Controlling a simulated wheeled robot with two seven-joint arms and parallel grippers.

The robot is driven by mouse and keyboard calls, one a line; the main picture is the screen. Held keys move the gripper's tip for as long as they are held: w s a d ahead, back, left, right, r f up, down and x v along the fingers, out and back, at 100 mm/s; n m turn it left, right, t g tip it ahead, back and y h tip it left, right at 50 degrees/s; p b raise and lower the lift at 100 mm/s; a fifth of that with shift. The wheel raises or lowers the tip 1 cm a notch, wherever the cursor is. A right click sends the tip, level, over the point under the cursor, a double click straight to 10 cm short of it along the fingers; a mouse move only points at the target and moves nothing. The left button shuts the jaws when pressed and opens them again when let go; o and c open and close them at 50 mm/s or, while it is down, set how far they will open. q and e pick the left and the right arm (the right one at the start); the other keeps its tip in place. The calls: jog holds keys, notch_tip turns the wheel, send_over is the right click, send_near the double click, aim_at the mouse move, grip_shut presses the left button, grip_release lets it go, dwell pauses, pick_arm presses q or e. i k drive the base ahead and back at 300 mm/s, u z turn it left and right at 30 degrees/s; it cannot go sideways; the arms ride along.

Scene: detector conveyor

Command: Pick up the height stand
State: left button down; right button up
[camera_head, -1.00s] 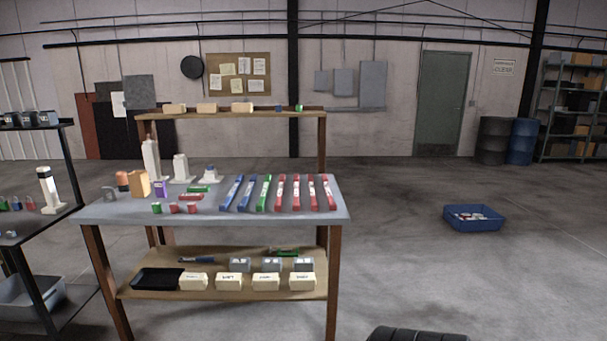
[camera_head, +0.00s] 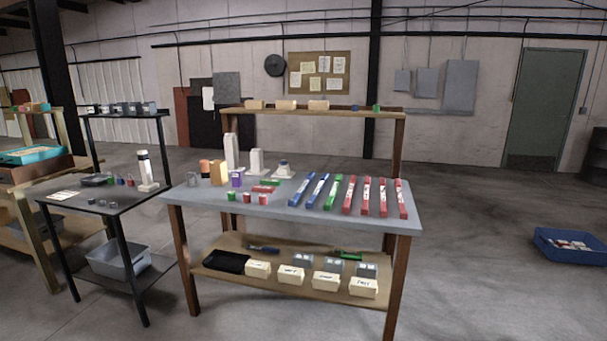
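Another white upright stand (camera_head: 145,168) with a black band is on the black table to the left. I cannot tell which of these is the height stand. Neither of my grippers is in view.
Blue, green and red bars (camera_head: 367,196) lie in a row on the grey table's right half. Small blocks (camera_head: 247,198) lie at its left. A blue bin (camera_head: 570,245) is on the floor at right. Open floor lies right of the table.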

aim_at(283, 172)
jog(key=k, duration=1.3)
jog(key=u, duration=0.6)
jog(key=i, duration=0.85)
jog(key=u, duration=0.65)
jog(key=i, duration=2.05)
jog(key=z, duration=0.65)
